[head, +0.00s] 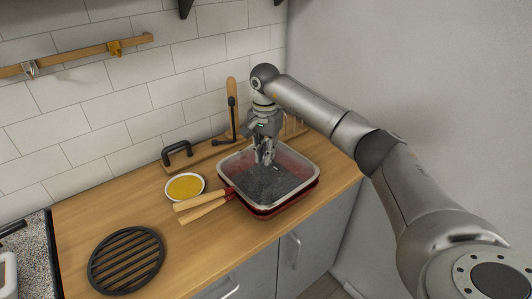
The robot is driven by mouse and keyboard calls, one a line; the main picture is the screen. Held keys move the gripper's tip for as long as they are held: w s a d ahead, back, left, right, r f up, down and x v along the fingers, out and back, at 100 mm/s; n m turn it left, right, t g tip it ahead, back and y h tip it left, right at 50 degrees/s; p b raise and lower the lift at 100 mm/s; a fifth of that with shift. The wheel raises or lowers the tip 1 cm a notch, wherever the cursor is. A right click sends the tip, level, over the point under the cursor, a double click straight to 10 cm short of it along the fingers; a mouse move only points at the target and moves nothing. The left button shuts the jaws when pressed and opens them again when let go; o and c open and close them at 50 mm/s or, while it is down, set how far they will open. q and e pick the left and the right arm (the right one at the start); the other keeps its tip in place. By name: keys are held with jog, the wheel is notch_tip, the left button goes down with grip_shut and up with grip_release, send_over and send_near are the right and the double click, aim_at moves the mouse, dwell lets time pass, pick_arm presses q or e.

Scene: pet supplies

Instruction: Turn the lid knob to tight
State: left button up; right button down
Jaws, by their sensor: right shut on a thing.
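A red square pan (281,211) with a pale rim stands on the wooden counter, below the wall tiles. Its inside looks dark grey and speckled; I cannot tell whether this is a see-through lid or the pan's floor. My right gripper (265,158) comes down from above, fingers pointing down over the middle of the pan. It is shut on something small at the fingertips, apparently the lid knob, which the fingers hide. No tight mark or knob setting can be made out. My left gripper is out of view.
Two wooden handles (204,205) stick out left from the pan. The wall is close behind.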

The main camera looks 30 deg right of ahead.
jog(key=m, duration=0.5)
jog(key=shift+w+a+m, duration=0.1)
jog(key=shift+w+m, duration=0.2)
jog(key=shift+w, duration=0.05)
jog(key=m, duration=0.5)
jog(key=shift+w, duration=0.3)
jog(key=m, duration=0.6)
jog(key=shift+w+d+m, duration=0.25)
jog(key=shift+d+m, duration=0.05)
jog(key=m, duration=0.5)
jog(key=shift+w+d+p, duration=0.1)
jog(key=shift+d+p, duration=0.2)
jog(key=shift+p, duration=0.05)
jog(key=shift+m, duration=0.3)
jog(key=c, duration=1.5)
grip_release()
jog(key=shift+o, duration=0.2)
